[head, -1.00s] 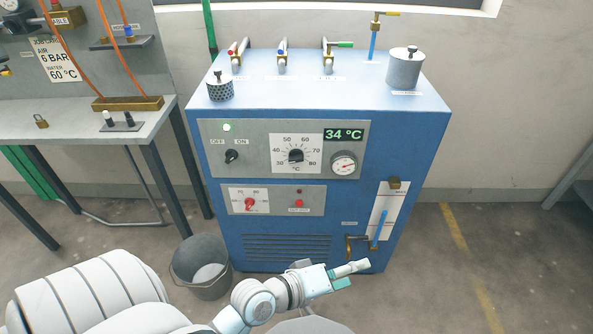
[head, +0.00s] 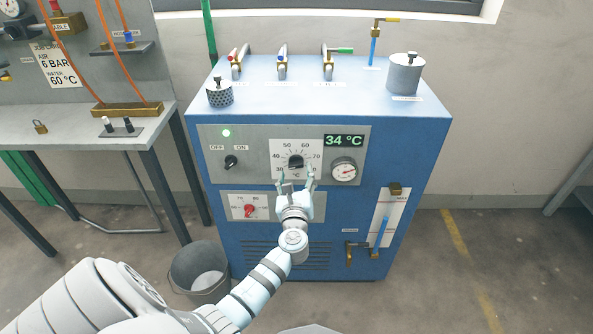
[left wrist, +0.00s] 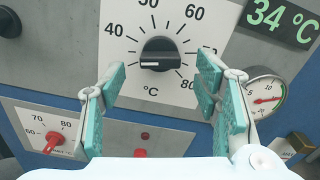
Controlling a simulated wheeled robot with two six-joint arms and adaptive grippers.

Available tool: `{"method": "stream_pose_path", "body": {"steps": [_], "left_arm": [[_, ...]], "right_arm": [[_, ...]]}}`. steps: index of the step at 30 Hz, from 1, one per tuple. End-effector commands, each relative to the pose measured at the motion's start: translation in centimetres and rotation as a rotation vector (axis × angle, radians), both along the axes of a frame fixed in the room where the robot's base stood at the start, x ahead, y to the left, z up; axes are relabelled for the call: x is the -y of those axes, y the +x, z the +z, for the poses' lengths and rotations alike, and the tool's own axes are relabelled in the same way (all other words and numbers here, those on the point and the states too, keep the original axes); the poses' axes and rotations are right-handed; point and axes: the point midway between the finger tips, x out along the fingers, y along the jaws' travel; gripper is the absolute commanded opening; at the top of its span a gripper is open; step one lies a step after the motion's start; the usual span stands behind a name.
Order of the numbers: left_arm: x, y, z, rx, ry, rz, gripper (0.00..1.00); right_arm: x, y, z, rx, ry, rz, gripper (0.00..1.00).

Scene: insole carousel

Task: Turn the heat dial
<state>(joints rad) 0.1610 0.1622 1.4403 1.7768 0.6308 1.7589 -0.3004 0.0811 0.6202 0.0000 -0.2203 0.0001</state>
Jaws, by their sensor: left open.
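The heat dial (head: 296,162) is a black knob on a white scale marked in °C, on the upper grey panel of the blue machine (head: 400,140). In the left wrist view the dial (left wrist: 160,54) is near the top middle, its white pointer line toward the lower left. My left gripper (head: 296,181) is open, its fingers just below the dial in the head view. In the left wrist view its teal finger pads (left wrist: 160,88) stand apart on either side of and below the knob, not visibly touching it. My right gripper is not in view.
A green display (head: 344,141) reads 34 °C, above a round gauge (head: 343,171). An OFF/ON switch (head: 231,162) sits to the left. A red knob (head: 250,210) is on the lower panel. A bucket (head: 200,272) stands on the floor.

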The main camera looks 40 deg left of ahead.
Motion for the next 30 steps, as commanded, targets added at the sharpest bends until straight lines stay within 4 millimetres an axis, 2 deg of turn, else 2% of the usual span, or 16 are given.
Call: {"method": "stream_pose_path", "body": {"steps": [3, 6, 15, 24, 30], "left_arm": [[-1.3, 1.7, -0.2, 0.001, 0.002, 0.0, 0.57], [-1.9, 2.5, -0.1, 0.0, 0.001, 0.0, 0.57], [-2.1, 2.8, 0.0, 0.0, 0.001, -0.002, 0.57], [-2.1, 2.8, 0.0, -0.001, 0.002, -0.002, 0.09], [-2.1, 2.8, 0.0, -0.006, 0.008, -0.002, 0.09]], "right_arm": [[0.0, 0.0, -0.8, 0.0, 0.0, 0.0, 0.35], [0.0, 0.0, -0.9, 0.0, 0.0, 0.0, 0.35], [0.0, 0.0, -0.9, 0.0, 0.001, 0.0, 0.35], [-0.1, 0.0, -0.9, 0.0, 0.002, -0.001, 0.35], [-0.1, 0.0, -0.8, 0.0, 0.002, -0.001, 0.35]]}}
